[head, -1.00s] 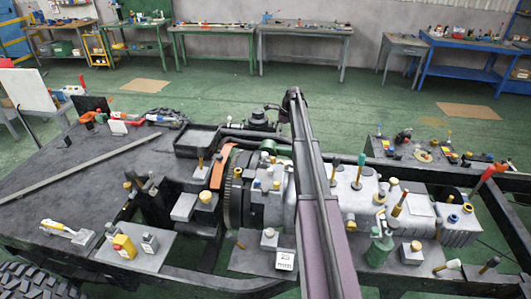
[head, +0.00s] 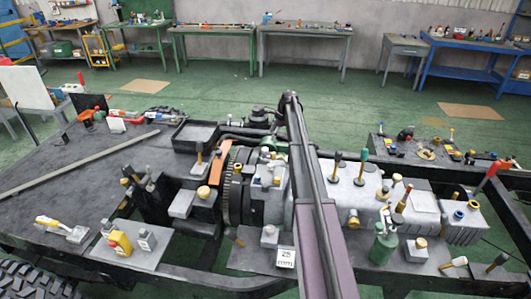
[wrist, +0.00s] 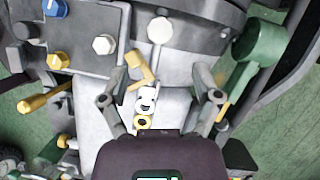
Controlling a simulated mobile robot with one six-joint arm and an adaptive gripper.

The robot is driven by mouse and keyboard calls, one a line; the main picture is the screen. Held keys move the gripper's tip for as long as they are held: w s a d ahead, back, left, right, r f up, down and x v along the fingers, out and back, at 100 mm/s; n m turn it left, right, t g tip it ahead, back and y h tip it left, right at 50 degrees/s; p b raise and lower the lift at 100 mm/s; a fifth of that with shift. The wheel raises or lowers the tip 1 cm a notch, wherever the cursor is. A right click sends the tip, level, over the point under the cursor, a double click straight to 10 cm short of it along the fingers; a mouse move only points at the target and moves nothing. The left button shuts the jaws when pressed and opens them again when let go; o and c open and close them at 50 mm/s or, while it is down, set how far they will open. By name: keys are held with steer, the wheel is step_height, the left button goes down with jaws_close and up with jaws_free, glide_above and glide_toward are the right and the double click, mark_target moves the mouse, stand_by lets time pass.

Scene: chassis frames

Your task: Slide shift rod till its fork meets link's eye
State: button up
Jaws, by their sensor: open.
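In the wrist view my gripper (wrist: 162,88) is open, its fingers spread over a pale grey casing (wrist: 176,103). Between the fingers, nearer the left one, lie a bent yellow piece (wrist: 140,70), a small white piece with dark marks (wrist: 146,98) and a yellow ring (wrist: 143,122). Nothing is clasped. I cannot tell for sure which parts are the shift rod, its fork and the link's eye. In the head view the gripper cannot be made out; my arm crosses the middle and covers part of the gearbox casing (head: 355,203).
A green lever (wrist: 258,50) stands right of my gripper, and a white-headed pin (wrist: 159,30) ahead of it. Bolts with blue (wrist: 55,8) and white heads sit at left. In the head view, tall-handled parts rise from the casing, and a green bottle (head: 383,246) stands in front.

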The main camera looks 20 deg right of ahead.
mark_target(265, 149)
steer(key=shift+b+x, duration=3.7)
steer(key=shift+x, duration=0.55)
